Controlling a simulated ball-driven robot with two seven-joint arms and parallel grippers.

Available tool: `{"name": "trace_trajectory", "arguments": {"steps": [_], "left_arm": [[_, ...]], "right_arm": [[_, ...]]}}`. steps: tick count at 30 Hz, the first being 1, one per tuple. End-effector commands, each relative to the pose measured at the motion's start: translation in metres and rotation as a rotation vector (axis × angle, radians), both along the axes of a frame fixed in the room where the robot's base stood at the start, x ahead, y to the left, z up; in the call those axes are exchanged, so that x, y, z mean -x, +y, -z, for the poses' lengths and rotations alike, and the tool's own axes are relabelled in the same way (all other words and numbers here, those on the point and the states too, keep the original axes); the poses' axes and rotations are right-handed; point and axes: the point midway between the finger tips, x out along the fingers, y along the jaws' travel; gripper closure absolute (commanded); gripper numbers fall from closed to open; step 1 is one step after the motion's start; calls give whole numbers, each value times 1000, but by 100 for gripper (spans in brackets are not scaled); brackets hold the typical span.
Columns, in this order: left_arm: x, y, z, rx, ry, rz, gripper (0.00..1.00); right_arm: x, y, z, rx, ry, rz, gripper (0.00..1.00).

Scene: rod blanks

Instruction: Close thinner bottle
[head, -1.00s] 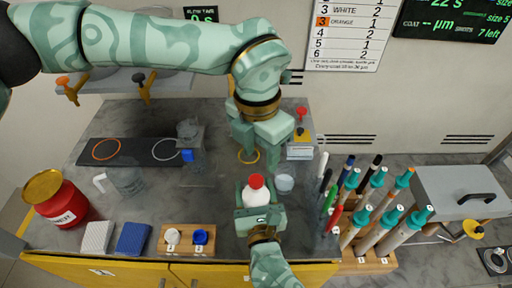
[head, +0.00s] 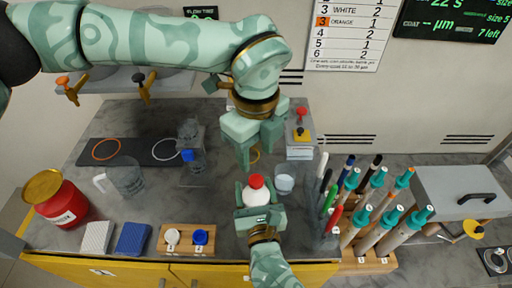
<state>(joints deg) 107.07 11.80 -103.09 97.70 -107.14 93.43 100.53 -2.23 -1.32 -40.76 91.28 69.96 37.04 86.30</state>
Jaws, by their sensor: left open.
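A white bottle with a red cap (head: 257,192) stands at the front middle of the bench. The cap sits on its top; how tight it is I cannot tell. My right gripper (head: 258,194), coming from the bottom edge, has a finger on each side of the bottle and appears shut on it. My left gripper (head: 258,152) hangs behind the bottle, pointing down, open and empty. A clear beaker (head: 284,183) stands just right of the bottle. A clear vessel with a blue part (head: 190,158) stands farther left.
A two-hole wooden block (head: 186,246) holds a white cap (head: 172,236) and a blue cap (head: 200,237). A red tin (head: 62,203) and glass mug (head: 125,178) stand left. Racks of markers and teal-topped tubes (head: 395,217) crowd the right. A red-knobbed device (head: 300,140) stands behind.

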Motion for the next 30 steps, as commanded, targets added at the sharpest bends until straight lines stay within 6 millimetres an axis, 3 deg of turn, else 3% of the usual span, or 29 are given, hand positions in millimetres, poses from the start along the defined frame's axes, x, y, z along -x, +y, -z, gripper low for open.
{"name": "trace_trajectory", "arguments": {"steps": [5,18,30], "left_arm": [[0,0,9,-1,1,0,54],[0,0,71,-1,2,1,54],[0,0,80,0,0,1,54]], "right_arm": [[0,0,0,0,1,0,100],[0,0,0,0,1,0,100],[0,0,0,0,1,0,100]]}}
